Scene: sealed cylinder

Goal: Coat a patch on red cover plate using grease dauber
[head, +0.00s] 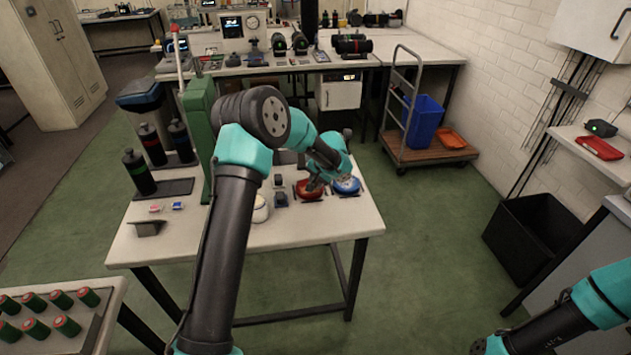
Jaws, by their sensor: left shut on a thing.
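The red cover plate (306,193) lies on the near worktable, to the left of a similar blue plate (347,186). My left arm reaches over the table from the left. My left gripper (318,180) is small in the view, low above the red plate's right side. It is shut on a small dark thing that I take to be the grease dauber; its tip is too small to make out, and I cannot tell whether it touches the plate.
A white pot (260,210) stands left of the plates, partly behind my left arm. Small dark blocks (280,199) sit between them. A green post (198,130) and black bottles (138,172) stand at the table's left. The table's front right is clear.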

